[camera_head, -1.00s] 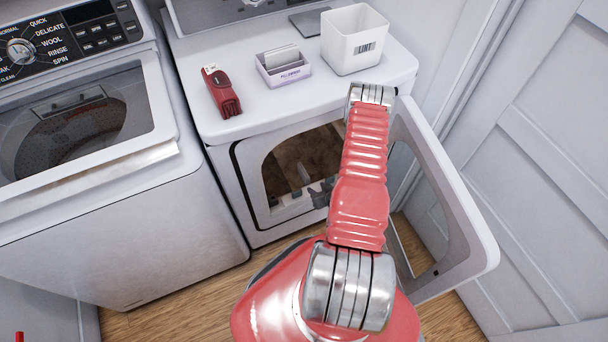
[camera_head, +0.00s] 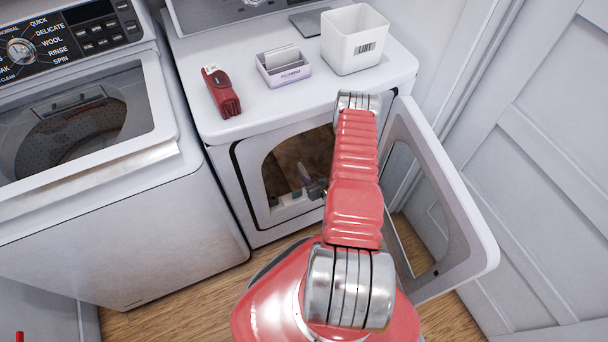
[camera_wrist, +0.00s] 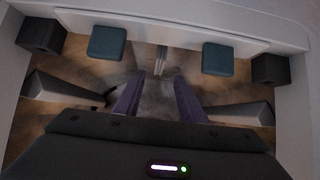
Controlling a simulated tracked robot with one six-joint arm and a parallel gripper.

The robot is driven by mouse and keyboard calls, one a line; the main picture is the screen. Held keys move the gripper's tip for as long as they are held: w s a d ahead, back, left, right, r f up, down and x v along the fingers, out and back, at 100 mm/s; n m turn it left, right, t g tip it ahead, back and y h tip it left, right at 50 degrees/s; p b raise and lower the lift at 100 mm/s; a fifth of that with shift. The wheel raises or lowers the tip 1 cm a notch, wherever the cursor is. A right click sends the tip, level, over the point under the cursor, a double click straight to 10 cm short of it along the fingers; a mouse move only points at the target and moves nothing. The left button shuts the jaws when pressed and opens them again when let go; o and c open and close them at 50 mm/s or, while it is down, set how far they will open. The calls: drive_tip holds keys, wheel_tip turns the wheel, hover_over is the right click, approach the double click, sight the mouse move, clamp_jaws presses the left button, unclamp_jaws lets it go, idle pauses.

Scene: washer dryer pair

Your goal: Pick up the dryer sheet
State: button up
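A lavender-and-white box (camera_head: 285,72) sits on the dryer top, with a pale sheet (camera_head: 281,55) standing in it. No other dryer sheet is clear to me. My gripper (camera_head: 314,190), partly hidden by my arm, is at the open dryer doorway, below and in front of that box. In the wrist view, my two purple-grey fingers (camera_wrist: 160,80) are apart. Between them lies a dim, mottled grey-brown area; I cannot tell whether a sheet is in it. I see nothing held.
The dryer's door (camera_head: 435,190) hangs open at right, beside a wall. A red item (camera_head: 221,92) and a white lint bin (camera_head: 353,40) stand on the dryer top (camera_head: 270,112). The washer (camera_head: 120,235) is at left. The doorway rim lies close around my gripper.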

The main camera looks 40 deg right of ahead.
sight(305, 172)
drive_tip(key=shift+x, duration=1.8)
drive_tip(key=shift+x, duration=2.65)
clamp_jaws()
